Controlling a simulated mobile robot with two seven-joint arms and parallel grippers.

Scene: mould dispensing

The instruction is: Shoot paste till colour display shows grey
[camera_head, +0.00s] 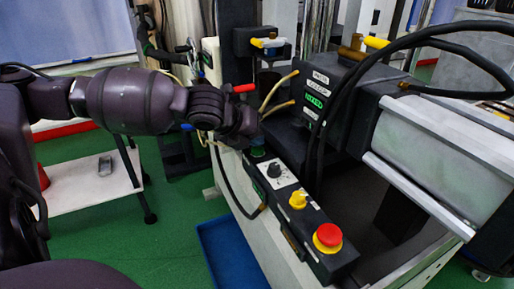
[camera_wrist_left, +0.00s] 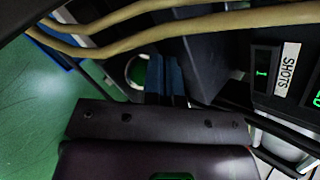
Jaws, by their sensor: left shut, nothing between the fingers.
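My left gripper (camera_head: 256,142) is at the top end of the control panel, right by a green button (camera_head: 258,152). In the left wrist view its blue fingers (camera_wrist_left: 165,78) are together and empty. They are beside the green button with a pale ring (camera_wrist_left: 137,70); I cannot tell whether they touch it. The dispensing machine (camera_head: 345,90) carries several small labels and displays, one lit green (camera_head: 314,101); I cannot read a colour name. A display labelled SHOTS (camera_wrist_left: 263,73) shows a green digit, seen sideways. No paste is visible. My right gripper is out of view.
The panel also has a black dial (camera_head: 274,171), a yellow knob (camera_head: 298,200) and a red mushroom button (camera_head: 327,236). Tan hoses (camera_wrist_left: 150,40) and black cables run close to the gripper. A blue tray (camera_head: 228,252) lies on the floor. A white side table (camera_head: 85,187) stands left.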

